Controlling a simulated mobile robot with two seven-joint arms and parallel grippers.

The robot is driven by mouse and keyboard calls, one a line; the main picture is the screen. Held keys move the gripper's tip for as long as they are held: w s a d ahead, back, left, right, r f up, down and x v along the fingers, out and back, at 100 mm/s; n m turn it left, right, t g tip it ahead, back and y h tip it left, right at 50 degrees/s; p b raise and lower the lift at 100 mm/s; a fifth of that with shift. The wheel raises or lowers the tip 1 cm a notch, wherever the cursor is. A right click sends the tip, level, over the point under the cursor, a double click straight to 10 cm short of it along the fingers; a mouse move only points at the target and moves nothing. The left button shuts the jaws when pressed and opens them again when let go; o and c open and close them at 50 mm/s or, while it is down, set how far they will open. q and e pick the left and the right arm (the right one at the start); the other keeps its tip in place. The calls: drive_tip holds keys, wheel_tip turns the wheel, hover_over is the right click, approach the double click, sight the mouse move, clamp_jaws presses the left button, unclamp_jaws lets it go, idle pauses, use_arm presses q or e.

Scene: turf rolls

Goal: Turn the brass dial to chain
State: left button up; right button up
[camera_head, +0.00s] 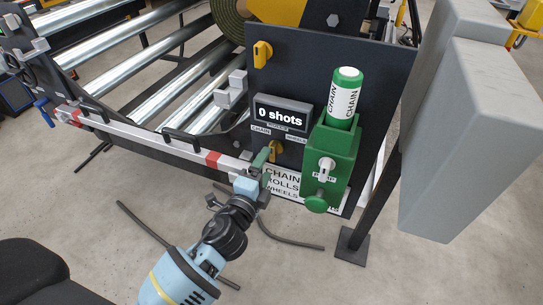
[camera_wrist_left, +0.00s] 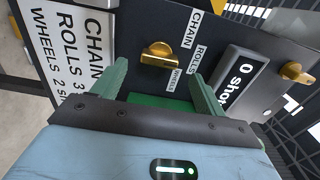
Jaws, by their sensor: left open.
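The brass dial (camera_head: 275,150) sits on the dark panel below the counter, partly behind my left gripper in the head view. In the left wrist view the dial (camera_wrist_left: 158,55) lies ahead of and between the two green fingers. Its bar seems to run toward the ROLLS label (camera_wrist_left: 202,58); I cannot tell which end points. The CHAIN label (camera_head: 261,131) is at its upper left in the head view, the WHEELS label (camera_head: 297,138) at its upper right. My left gripper (camera_head: 262,164) is open and empty, seemingly short of the dial. My right gripper is not in view.
A black counter (camera_head: 282,115) reads "0 shots". A green holder (camera_head: 330,160) with a white and green can (camera_head: 344,95) stands right of the dial. Another brass knob (camera_head: 262,54) is higher on the panel. A red-and-white bar (camera_head: 150,138) runs leftward. A grey box (camera_head: 462,140) stands right.

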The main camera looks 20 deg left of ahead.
sight(272, 156)
use_arm(q)
drive_tip(key=w, duration=0.3)
drive_tip(key=shift+w+d, duration=0.1)
drive_tip(key=shift+w, duration=0.85)
drive_tip(key=shift+c, duration=0.4)
drive_tip(key=c, duration=0.9)
